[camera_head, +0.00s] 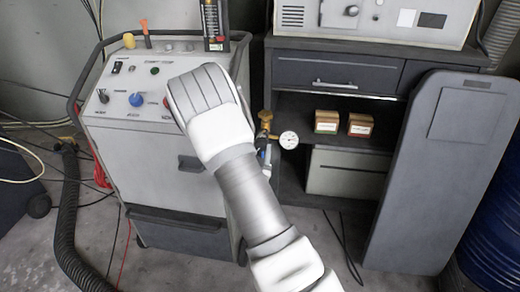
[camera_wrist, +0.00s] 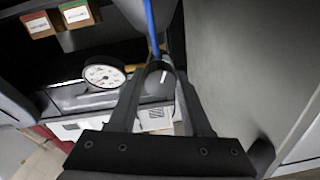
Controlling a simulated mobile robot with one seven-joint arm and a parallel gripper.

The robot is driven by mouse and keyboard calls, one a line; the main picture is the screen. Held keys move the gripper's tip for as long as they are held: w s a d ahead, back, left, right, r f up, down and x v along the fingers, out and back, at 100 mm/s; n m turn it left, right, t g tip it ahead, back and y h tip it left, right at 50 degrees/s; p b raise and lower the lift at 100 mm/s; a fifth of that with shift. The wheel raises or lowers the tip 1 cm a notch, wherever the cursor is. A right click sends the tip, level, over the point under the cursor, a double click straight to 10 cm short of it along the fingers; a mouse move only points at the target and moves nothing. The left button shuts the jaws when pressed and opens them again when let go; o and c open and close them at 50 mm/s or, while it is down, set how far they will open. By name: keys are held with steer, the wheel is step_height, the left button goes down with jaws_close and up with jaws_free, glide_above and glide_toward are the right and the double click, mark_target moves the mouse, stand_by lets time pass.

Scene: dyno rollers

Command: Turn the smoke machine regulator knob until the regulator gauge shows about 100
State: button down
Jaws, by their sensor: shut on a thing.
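The regulator gauge (camera_head: 289,140) is a small round white dial beside a brass fitting (camera_head: 265,118), at the right side of the smoke machine (camera_head: 150,170). In the wrist view the gauge (camera_wrist: 103,76) is left of my fingers, tilted; I cannot read its needle safely. My gripper (camera_wrist: 158,72) is shut on a small dark round piece with a pale mark, which looks like the regulator knob (camera_wrist: 163,77). The fingers hide most of it. In the head view my arm hides the gripper and the knob.
A blue hose (camera_wrist: 152,25) runs just beyond my fingertips. Two small boxes (camera_head: 327,121) (camera_head: 361,125) sit on the cabinet shelf behind the gauge. A grey panel (camera_head: 435,165) leans at the right. A corrugated hose (camera_head: 70,220) and cables lie on the floor.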

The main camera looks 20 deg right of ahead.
stand_by(0.4)
steer(key=shift+c, duration=1.7)
jaws_free()
steer(key=p+v, duration=0.5)
steer(key=v, duration=1.2)
steer(key=shift+s+a, duration=0.15)
steer(key=shift+s, duration=0.05)
